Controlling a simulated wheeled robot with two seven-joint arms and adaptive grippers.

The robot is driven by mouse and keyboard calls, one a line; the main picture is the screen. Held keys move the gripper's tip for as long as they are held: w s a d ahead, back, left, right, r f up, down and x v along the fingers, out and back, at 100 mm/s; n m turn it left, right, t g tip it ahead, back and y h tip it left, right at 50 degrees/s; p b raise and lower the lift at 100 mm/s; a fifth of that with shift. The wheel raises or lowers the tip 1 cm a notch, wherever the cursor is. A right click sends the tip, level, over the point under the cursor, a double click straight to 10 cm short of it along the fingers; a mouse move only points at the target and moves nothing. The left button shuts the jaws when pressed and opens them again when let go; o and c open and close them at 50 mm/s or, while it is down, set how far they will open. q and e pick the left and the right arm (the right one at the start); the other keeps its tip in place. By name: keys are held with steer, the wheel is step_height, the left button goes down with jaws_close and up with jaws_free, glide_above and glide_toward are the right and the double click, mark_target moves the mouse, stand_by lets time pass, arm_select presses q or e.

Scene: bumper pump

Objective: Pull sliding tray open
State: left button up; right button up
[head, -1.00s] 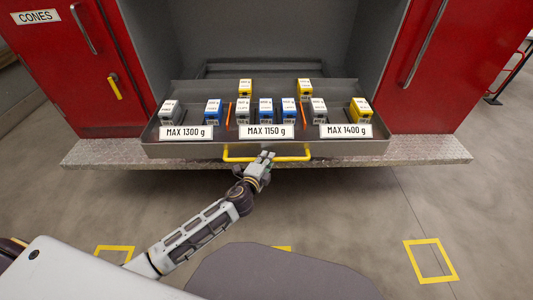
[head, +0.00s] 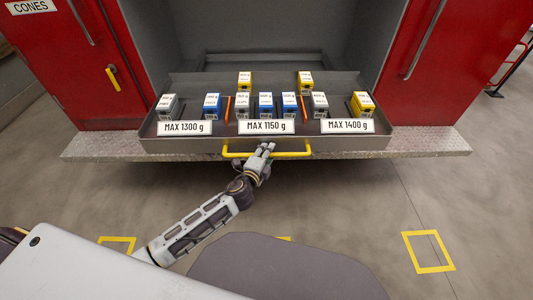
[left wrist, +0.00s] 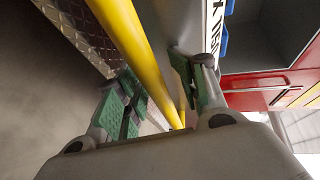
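The grey sliding tray (head: 212,145) sticks out over the metal bumper ledge, partly pulled out of its bay. A yellow bar handle (head: 293,155) runs along its front, and the bar also shows in the left wrist view (left wrist: 133,42). My left gripper (head: 265,150) is at the middle of this handle. The exact contact is partly hidden. My right gripper is not in view.
The tray carries several grey, blue and yellow weight blocks (head: 265,105), orange dividers (head: 227,107) and MAX labels (head: 266,127). Red cabinets (head: 450,60) flank the bay. The diamond-plate bumper (head: 425,143) runs under the tray. Open floor with yellow markings (head: 428,251) lies in front.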

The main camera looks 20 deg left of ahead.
arm_select(q)
steer(key=shift+a, duration=0.15)
steer(key=shift+s, duration=0.7)
steer(key=v, duration=1)
steer(key=shift+s+r, duration=0.15)
steer(key=shift+s, duration=0.05)
stand_by(0.8)
